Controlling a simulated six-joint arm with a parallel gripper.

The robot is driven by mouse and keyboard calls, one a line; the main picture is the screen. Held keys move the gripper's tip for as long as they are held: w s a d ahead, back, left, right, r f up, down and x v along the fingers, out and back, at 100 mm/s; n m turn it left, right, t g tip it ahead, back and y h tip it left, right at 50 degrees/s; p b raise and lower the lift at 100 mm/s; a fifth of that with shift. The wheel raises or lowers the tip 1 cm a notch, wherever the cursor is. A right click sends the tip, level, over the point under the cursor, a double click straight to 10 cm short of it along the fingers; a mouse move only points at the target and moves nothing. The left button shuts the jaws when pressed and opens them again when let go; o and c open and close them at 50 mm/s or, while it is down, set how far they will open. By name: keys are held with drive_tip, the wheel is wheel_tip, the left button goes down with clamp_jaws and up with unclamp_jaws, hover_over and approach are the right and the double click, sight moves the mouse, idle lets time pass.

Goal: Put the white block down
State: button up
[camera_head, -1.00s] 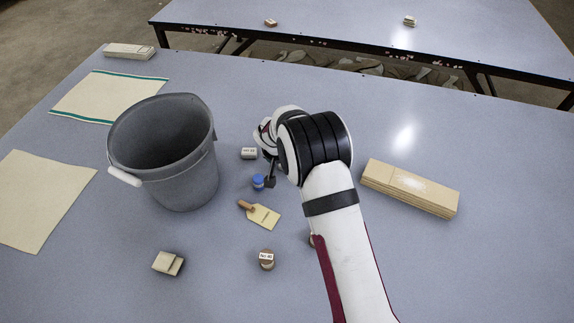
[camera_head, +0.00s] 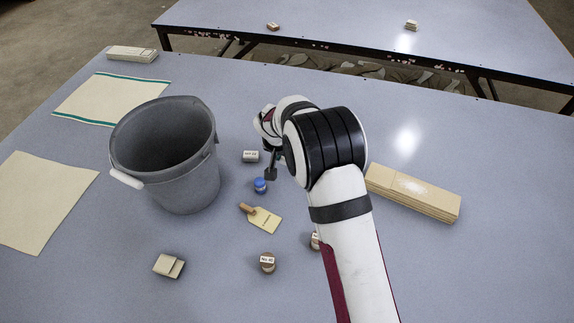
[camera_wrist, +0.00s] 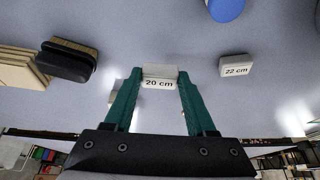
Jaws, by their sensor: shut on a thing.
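My gripper (camera_wrist: 160,76) has two green fingers and is shut on a white block (camera_wrist: 159,83) marked "20 cm" in the wrist view. The block sits between the fingertips, with its label facing the camera. I cannot tell whether it touches the table. In the head view my own arm hides the held block and most of the gripper. A second white block (camera_wrist: 235,66), marked "22 cm", lies apart from the fingers on the right in the wrist view.
In the head view, a small white labelled block (camera_head: 250,156) and a blue-capped item (camera_head: 260,185) lie between my arm and the grey bucket (camera_head: 186,190). A wooden stack (camera_head: 411,193) lies to the right. The wrist view shows a black brush (camera_wrist: 66,62). The right tabletop is mostly clear.

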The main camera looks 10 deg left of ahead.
drive_tip(key=s+d+r, duration=0.1)
drive_tip(key=d+r, duration=0.6)
drive_tip(key=d, duration=0.5)
drive_tip(key=s+d+r+n, duration=0.1)
drive_tip(key=s+d+r, duration=0.4)
drive_tip(key=s+r, duration=0.25)
drive_tip(key=s+d+r, duration=0.6)
drive_tip(key=r, duration=0.3)
drive_tip(key=w+a+f+n+y, duration=0.1)
drive_tip(key=w+a+f+n, duration=0.15)
drive_tip(key=f, duration=0.55)
drive_tip(key=w+a+f+n+y, duration=0.1)
drive_tip(key=w+a+f+n, duration=0.2)
drive_tip(key=f, duration=0.5)
drive_tip(key=shift+m+g, duration=0.3)
drive_tip(key=shift+m, duration=0.05)
drive_tip(key=w+a+f, duration=0.1)
drive_tip(key=a+f, duration=0.1)
drive_tip(key=a, duration=0.1)
drive_tip(key=w+a+f, duration=0.1)
drive_tip(key=a+f, duration=0.2)
drive_tip(key=a, duration=0.1)
drive_tip(key=w+a+f, duration=0.1)
drive_tip(key=a+f, duration=0.1)
drive_tip(key=a, duration=0.1)
drive_tip(key=shift+a+f, duration=0.3)
drive_tip(key=shift+a, duration=0.1)
wheel_tip(320, 180, down, 3)
drive_tip(key=shift+a+f, duration=0.1)
drive_tip(key=shift+f, duration=0.4)
